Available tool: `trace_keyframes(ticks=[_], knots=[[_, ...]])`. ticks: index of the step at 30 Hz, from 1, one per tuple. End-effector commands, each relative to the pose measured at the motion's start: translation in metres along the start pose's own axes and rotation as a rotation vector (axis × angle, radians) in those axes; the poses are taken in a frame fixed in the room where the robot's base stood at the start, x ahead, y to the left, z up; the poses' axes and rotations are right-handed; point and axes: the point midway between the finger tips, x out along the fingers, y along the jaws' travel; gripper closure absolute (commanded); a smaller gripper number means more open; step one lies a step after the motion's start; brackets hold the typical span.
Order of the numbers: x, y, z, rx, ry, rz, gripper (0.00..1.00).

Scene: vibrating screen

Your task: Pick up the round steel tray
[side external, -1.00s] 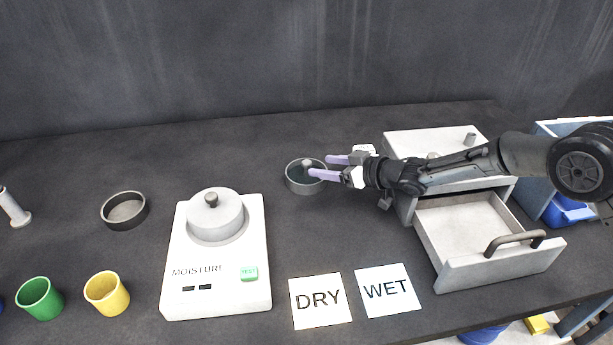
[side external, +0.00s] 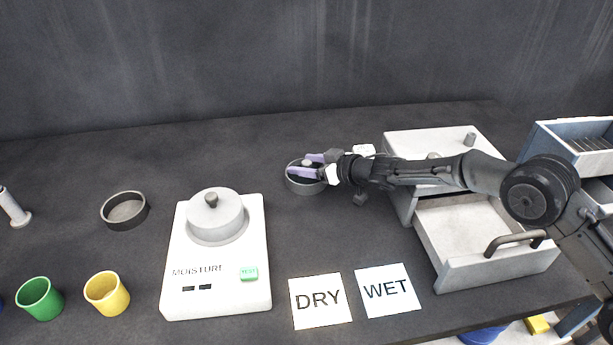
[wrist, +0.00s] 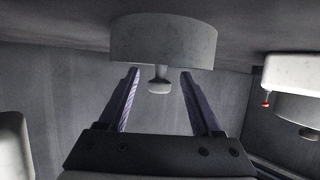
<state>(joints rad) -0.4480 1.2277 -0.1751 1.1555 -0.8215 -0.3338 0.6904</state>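A round grey steel tray (side external: 301,187) stands on the dark bench near the middle in the side external view, with a small knob rising from its centre. In the wrist view the tray (wrist: 163,38) is at the top, its knob (wrist: 159,82) pointing down in the picture. My gripper (side external: 303,166) is at the tray from the right, with its two lilac fingers over it. The fingers are apart, one on each side of the knob; contact is not visible. A second round, open, dark-rimmed dish (side external: 124,222) sits at the left without a knob.
A white moisture meter (side external: 232,292) with a lidded round pan stands front left of my gripper. DRY (side external: 318,313) and WET (side external: 389,303) cards lie in front. A white unit with an open drawer (side external: 490,278) is at right. Green (side external: 38,298) and yellow (side external: 107,293) cups stand front left.

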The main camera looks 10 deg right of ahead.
Motion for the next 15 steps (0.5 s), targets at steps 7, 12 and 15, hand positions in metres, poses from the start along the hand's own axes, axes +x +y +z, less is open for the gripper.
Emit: trace_keyframes(ticks=[7, 12, 15], knots=[[-0.0002, 0.0002, 0.0001, 0.0, 0.0, 0.0, 0.8], [-0.0003, 0.0002, 0.0002, 0.0, 0.0, 0.0, 1.0], [-0.0003, 0.0002, 0.0002, 0.0, 0.0, 0.0, 1.0]])
